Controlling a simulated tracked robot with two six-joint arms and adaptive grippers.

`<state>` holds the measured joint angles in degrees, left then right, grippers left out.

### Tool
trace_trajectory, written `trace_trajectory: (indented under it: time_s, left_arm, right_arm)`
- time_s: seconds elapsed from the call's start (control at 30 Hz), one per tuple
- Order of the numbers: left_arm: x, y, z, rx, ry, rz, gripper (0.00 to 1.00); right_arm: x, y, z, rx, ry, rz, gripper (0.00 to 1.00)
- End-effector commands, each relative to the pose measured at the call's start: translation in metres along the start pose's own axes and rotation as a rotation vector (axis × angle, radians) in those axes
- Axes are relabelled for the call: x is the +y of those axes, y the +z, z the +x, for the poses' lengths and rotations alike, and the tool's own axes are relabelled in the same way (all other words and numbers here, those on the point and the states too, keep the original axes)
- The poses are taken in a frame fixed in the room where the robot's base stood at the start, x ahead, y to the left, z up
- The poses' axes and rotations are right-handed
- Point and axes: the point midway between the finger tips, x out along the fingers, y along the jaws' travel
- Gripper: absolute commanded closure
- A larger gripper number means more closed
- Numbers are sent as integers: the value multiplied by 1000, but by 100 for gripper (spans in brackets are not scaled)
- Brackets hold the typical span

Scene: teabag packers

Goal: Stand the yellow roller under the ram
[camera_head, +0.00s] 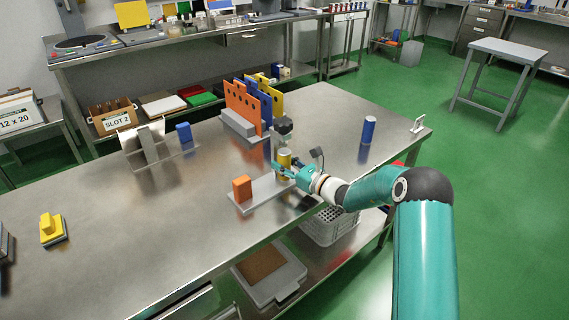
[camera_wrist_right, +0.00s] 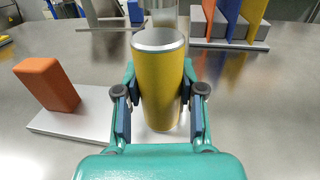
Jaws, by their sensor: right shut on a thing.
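The yellow roller (camera_head: 284,158) is upright between the fingers of my right gripper (camera_head: 284,171). In the right wrist view the roller (camera_wrist_right: 159,85) fills the space between the two fingers, its grey-rimmed top facing up, and the gripper (camera_wrist_right: 160,112) is shut on it. A grey ram-like part with a dark head (camera_head: 284,125) shows just behind and above the roller in the head view. Its metal shaft (camera_wrist_right: 163,14) shows beyond the roller in the wrist view. I cannot tell whether the roller's foot touches the surface below. My left gripper is not in view.
An orange block (camera_head: 241,189) stands on a pale plate (camera_head: 262,196) left of my gripper. Upright orange, blue and yellow panels (camera_head: 245,108) stand behind. A blue roller (camera_head: 368,130) stands to the right. The steel table (camera_head: 150,225) is largely clear at front left.

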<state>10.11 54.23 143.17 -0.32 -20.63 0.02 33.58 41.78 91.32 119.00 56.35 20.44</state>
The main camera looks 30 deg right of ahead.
Motion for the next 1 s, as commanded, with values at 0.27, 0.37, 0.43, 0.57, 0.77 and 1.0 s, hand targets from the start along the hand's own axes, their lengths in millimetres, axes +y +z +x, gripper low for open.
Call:
trace_trajectory:
  time_s: [0.27, 0.37, 0.43, 0.57, 0.77, 1.0]
  left_arm:
    - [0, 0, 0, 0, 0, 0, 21]
    - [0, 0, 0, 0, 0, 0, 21]
    - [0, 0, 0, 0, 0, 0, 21]
    - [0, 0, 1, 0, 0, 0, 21]
    - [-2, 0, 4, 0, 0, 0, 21]
    - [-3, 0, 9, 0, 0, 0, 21]
  right_arm:
    - [0, 0, 0, 0, 0, 0, 36]
    - [0, 0, 0, 0, 0, 0, 36]
    - [0, 0, 0, 0, 0, 0, 36]
    - [-1, 0, -4, 0, -1, -1, 36]
    - [-2, 0, -31, 1, -5, -1, 36]
    - [-2, -1, -80, 2, -5, -1, 36]
